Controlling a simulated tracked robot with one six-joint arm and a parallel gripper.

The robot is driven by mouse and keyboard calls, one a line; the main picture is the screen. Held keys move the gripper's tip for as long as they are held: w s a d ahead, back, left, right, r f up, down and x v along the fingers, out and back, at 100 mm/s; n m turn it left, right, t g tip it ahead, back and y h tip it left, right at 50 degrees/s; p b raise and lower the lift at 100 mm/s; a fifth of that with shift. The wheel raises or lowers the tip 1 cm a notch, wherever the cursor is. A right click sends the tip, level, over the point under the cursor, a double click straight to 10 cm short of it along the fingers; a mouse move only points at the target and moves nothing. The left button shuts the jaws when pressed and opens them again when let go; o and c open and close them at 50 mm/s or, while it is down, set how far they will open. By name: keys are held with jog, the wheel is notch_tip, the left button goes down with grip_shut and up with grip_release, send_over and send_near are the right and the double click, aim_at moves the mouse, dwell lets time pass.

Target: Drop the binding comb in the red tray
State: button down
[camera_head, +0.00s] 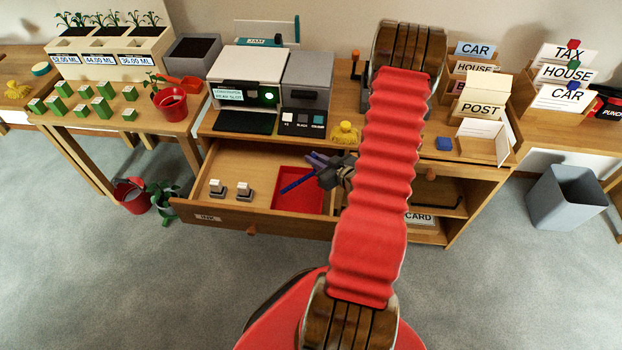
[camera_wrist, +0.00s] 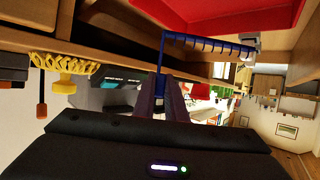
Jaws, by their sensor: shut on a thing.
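The blue binding comb (camera_head: 297,184) is a thin ribbed strip. My gripper (camera_head: 318,167) is shut on one end of it, and the comb sticks out to the left over the red tray. In the wrist view the comb (camera_wrist: 208,43) runs out sideways from the tips of my gripper (camera_wrist: 168,82). The red tray (camera_head: 300,202) lies in the open wooden drawer, towards its right part. Its underside or floor also shows at the top of the wrist view (camera_wrist: 240,14). The exact gap between comb and tray is hard to tell. My arm hides the drawer's right end.
The open drawer (camera_head: 240,222) also holds two small stamps (camera_head: 229,189) to the left of the tray. The desk top above carries a printer-like machine (camera_head: 247,85) and a yellow object (camera_head: 345,132). A grey bin (camera_head: 565,198) stands at the right.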

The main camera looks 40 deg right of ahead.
jog(key=shift+f, duration=1.75)
jog(key=shift+f, duration=2.1)
jog(key=shift+f, duration=0.1)
jog(key=c, duration=1.8)
grip_release()
jog(key=v, duration=1.2)
